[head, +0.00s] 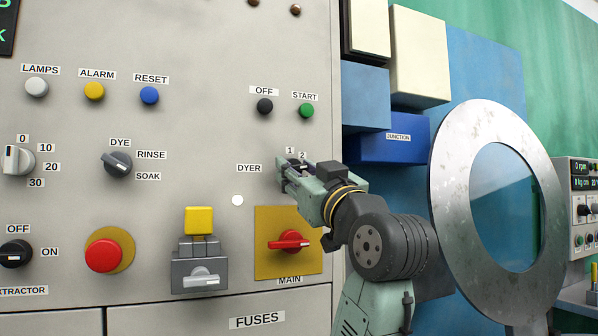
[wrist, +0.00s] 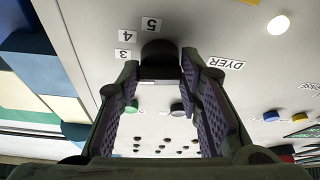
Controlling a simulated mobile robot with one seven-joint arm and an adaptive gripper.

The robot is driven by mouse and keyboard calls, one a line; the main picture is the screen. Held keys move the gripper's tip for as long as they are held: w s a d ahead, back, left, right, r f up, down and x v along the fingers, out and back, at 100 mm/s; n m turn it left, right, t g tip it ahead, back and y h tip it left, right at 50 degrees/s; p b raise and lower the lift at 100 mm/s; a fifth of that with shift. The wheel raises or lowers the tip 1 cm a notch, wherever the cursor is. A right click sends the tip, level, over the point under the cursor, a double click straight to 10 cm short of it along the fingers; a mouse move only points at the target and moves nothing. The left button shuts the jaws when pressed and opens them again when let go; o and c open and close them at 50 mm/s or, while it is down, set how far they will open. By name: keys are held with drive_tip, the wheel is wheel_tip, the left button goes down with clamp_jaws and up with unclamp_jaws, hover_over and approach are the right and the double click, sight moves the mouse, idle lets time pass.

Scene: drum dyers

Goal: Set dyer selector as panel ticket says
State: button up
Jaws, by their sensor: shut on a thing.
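The dyer selector is a dark knob (wrist: 160,50) on the grey panel, seen in the wrist view between my fingers. My gripper (head: 285,172) is shut on it, with one finger on each side; the wrist view shows the padded fingers (wrist: 160,72) too. Numbers 3, 4 and 5 stand beside the knob in the wrist view, upside down. Numbers 1 and 2 show above my gripper in the head view. The DYER label (head: 249,168) is left of it. My gripper hides the knob in the head view, and I cannot tell which number it points to. No ticket is readable.
Below my gripper is the red MAIN switch (head: 291,241) on a yellow plate. A yellow-topped latch (head: 199,222) and red button (head: 103,256) are left of it. The START button (head: 306,111) is above. A large metal ring (head: 447,190) stands to the right.

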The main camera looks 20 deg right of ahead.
drive_tip(key=shift+m, duration=0.4)
drive_tip(key=shift+a+r+m+h+p, duration=0.15)
drive_tip(key=shift+m+h, duration=0.8)
drive_tip(key=shift+m, duration=0.8)
drive_tip(key=shift+f+m+h+p, duration=0.1)
drive_tip(key=shift+m+h+p, duration=0.1)
drive_tip(key=shift+m+h, duration=1.15)
drive_tip(key=shift+a+r+m+h+p, duration=0.15)
drive_tip(key=shift+m+h, duration=0.45)
drive_tip(key=shift+m, duration=1.5)
drive_tip(key=shift+d+f+g, duration=0.1)
drive_tip(key=shift+f+g, duration=0.05)
drive_tip(key=shift+g, duration=0.25)
drive_tip(key=o, duration=1.2)
drive_tip(key=shift+c, duration=0.2)
drive_tip(key=shift+s, duration=0.1)
drive_tip(key=v, duration=1.2)
